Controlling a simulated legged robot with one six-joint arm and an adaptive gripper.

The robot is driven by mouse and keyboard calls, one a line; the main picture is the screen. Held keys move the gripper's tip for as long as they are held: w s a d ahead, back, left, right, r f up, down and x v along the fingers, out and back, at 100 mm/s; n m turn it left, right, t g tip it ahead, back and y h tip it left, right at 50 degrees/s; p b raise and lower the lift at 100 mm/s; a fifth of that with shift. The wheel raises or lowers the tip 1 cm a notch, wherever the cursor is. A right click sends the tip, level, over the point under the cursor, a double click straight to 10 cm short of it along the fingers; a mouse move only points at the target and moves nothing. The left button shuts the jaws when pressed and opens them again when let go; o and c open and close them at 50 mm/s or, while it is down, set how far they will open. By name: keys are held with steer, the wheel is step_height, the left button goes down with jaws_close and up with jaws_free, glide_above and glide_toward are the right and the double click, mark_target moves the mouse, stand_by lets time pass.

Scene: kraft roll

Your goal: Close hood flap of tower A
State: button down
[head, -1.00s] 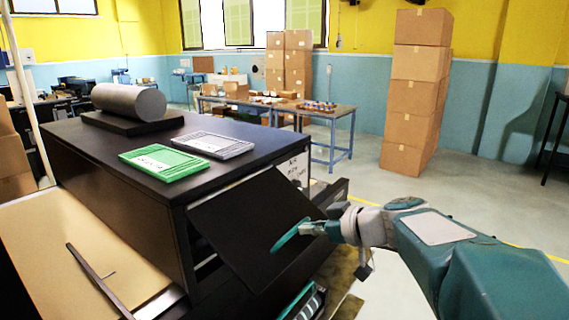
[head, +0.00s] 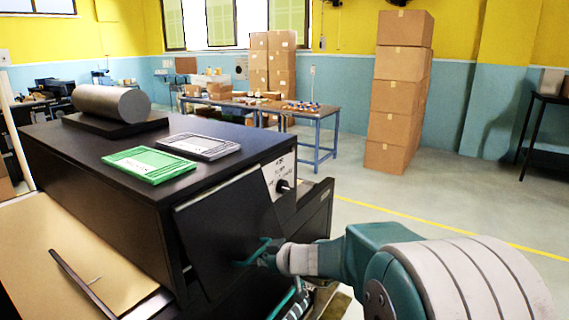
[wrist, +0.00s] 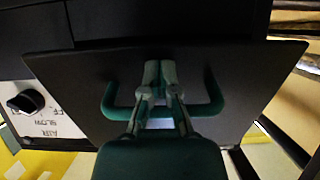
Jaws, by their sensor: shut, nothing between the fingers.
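The hood flap (head: 215,222) is a dark panel on the end of the black tower. In the head view it hangs at a steep tilt, its lower edge standing out from the opening. It also fills the middle of the wrist view (wrist: 80,85), with a teal bar handle (wrist: 212,100) across it. My gripper (head: 262,256) is at the flap's outer face by the handle. In the wrist view my gripper's fingers (wrist: 160,75) are shut with nothing between them, over the middle of the handle. I cannot tell whether the fingertips touch the panel.
A green tray-like frame (head: 150,165) and a grey one (head: 199,146) lie on the tower top, near a grey roll (head: 112,102). A panel with a black knob (head: 281,186) is right of the flap. Stacked cartons (head: 397,95) stand behind on open floor.

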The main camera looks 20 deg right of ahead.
steer(key=shift+x, duration=0.95)
stand_by(0.8)
